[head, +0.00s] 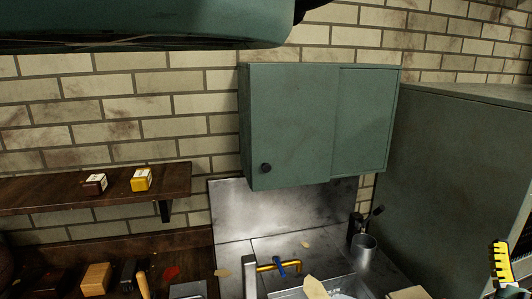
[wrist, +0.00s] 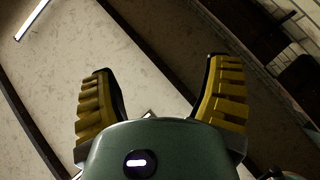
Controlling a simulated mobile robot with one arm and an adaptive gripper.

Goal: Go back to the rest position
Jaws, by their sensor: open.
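My gripper (wrist: 164,68) shows in the wrist view with its two yellow ribbed fingers spread wide apart. Nothing is between them, and it points up toward a plain ceiling. In the head view, one yellow ribbed finger of it (head: 503,262) shows at the lower right edge, and the rest is cut off. It is apart from the counter things in that picture. No leather ball can be made out clearly.
A green wall cabinet (head: 290,125) hangs over a sink with a brass tap (head: 278,265). A wooden shelf (head: 60,192) at left holds two small boxes. A tall green cabinet (head: 450,170) stands at right. Several items crowd the counter's lower left. A lamp (wrist: 32,18) lights the ceiling.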

